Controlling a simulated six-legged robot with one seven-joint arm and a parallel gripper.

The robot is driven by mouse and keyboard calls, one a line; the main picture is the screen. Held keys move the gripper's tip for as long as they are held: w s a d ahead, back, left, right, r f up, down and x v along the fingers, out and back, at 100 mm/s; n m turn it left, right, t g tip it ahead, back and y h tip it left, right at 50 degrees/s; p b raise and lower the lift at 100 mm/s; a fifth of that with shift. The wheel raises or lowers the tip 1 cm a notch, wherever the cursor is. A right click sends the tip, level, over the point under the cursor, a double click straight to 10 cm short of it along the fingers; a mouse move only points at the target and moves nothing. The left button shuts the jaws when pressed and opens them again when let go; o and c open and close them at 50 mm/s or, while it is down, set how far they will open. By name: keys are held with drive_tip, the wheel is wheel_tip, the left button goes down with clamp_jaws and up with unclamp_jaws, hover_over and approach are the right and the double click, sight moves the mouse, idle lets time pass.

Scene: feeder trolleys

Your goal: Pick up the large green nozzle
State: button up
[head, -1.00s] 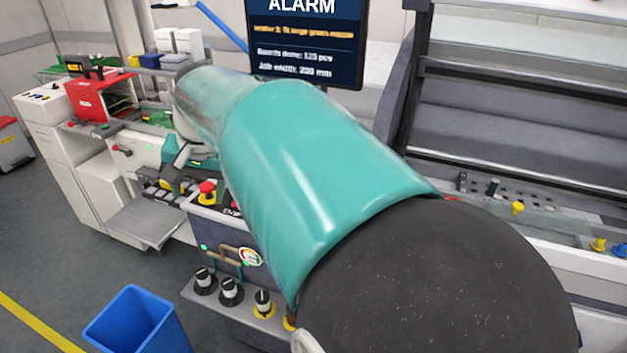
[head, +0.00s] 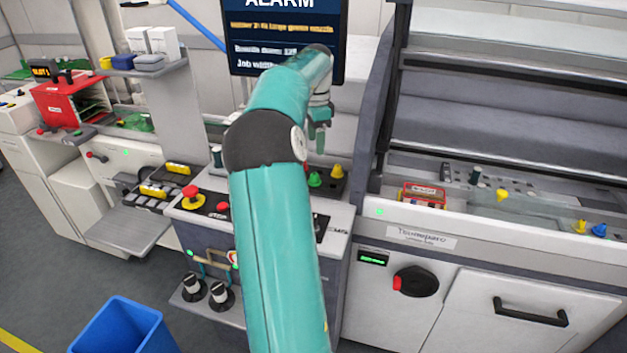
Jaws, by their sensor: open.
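A green nozzle (head: 315,179) stands upright on a dark holder (head: 331,188) at the back of the grey console, next to a yellow nozzle (head: 337,171). My gripper (head: 320,141) hangs fingers down just above the green nozzle, apart from it. It is open and nothing shows between its fingers. My forearm hides the left part of the holder, so I cannot tell what else stands there.
An alarm screen (head: 284,30) stands behind my arm. Red stop buttons (head: 191,194) are on the console to the left. More nozzles, among them a yellow one (head: 502,194) and a blue one (head: 599,230), sit on the machine at right. A blue bin (head: 120,328) is on the floor.

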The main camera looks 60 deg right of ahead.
wheel_tip(320, 180, down, 12)
drive_tip(key=shift+w+f, duration=0.1)
drive_tip(key=shift+w, duration=0.05)
drive_tip(key=c, duration=1.1)
